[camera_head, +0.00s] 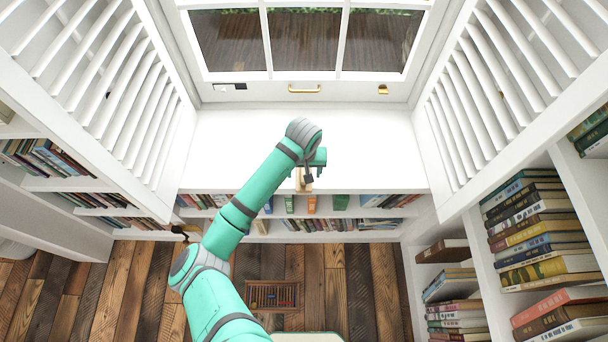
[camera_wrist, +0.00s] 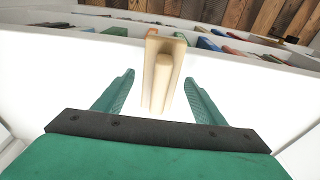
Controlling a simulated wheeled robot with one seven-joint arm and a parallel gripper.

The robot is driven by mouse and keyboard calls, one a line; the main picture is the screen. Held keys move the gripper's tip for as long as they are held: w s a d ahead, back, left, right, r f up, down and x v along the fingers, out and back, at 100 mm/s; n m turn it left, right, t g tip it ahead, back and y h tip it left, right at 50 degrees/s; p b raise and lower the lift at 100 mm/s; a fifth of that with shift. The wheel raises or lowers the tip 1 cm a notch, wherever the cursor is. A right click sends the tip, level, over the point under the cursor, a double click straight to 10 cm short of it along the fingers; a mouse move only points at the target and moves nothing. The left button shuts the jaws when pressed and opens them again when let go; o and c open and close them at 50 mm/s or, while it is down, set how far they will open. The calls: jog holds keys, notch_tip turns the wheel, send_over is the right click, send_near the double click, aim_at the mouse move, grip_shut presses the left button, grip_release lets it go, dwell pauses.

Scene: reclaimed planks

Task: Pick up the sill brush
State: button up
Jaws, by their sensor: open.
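The sill brush (camera_wrist: 162,80) is a pale wooden thing with a rounded handle along a flat back. In the wrist view it lies between my gripper's two green fingers, near the edge of the white sill. My gripper (camera_wrist: 160,95) is open, with a gap on each side of the brush. In the head view the brush (camera_head: 299,180) shows only in part, by the sill's front edge. My gripper (camera_head: 307,172) is over it there, and the wrist hides much of both.
The white sill (camera_head: 235,150) is otherwise clear. A window stands behind it, with white louvred shutters (camera_head: 490,90) on both sides. Bookshelves (camera_head: 350,212) run below the sill, and stacked books (camera_head: 535,225) stand at the right. The plank floor (camera_head: 140,285) has a vent.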

jog(key=c, duration=1.3)
jog(key=shift+d+r, duration=0.1)
jog(key=shift+r, duration=0.55)
jog(key=s+a+r, duration=0.2)
jog(key=s+r, duration=0.4)
jog(key=s+a+r, duration=0.2)
jog(key=s+r, duration=0.3)
jog(key=s, duration=0.2)
jog(key=shift+s+a+r, duration=0.2)
jog(key=shift+a+r, duration=0.05)
jog(key=shift+r, duration=0.1)
